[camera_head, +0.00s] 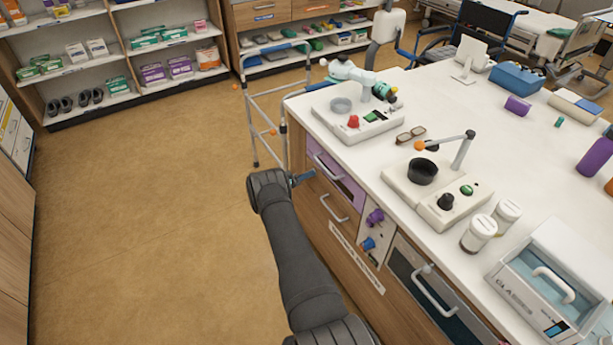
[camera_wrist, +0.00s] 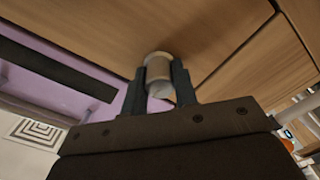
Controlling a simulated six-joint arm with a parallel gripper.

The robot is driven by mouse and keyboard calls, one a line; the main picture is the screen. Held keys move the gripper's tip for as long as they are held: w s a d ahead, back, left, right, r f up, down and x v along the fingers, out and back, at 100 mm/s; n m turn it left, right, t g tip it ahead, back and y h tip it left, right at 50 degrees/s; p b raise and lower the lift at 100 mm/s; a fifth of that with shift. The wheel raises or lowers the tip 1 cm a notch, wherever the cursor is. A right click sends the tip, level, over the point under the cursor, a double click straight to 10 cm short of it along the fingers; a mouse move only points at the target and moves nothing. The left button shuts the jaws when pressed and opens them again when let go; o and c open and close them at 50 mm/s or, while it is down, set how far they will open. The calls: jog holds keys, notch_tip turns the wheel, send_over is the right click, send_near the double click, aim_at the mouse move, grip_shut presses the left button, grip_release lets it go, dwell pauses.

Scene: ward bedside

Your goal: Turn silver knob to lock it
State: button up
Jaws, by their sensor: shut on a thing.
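The silver knob (camera_wrist: 158,64) is a short, pale cylinder on a wooden cabinet face in the wrist view. My gripper (camera_wrist: 158,80) has its two dark fingers on either side of the knob and is shut on it. Which way the knob is turned cannot be told, as no mark shows on it. In the head view my gripper (camera_head: 302,178) reaches the left side of the counter unit near its upper drawers, and the knob is hidden there.
A purple drawer front (camera_head: 338,178) with a bar handle is close to my gripper. A purple knob (camera_head: 375,217) and a blue knob (camera_head: 368,243) stick out nearer the camera. A walking frame (camera_head: 252,120) stands just behind. The floor (camera_head: 140,220) at left is clear.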

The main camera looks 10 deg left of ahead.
jog(key=n, duration=0.3)
jog(key=shift+n, duration=0.4)
jog(key=n, duration=0.4)
jog(key=shift+n, duration=0.3)
jog(key=n, duration=0.4)
jog(key=shift+n, duration=0.3)
jog(key=shift+f+n, duration=0.1)
jog(key=shift+n, duration=2)
jog(key=o, duration=1)
jog(key=v, duration=1.7)
jog(key=shift+s+a, duration=0.15)
jog(key=shift+s, duration=0.05)
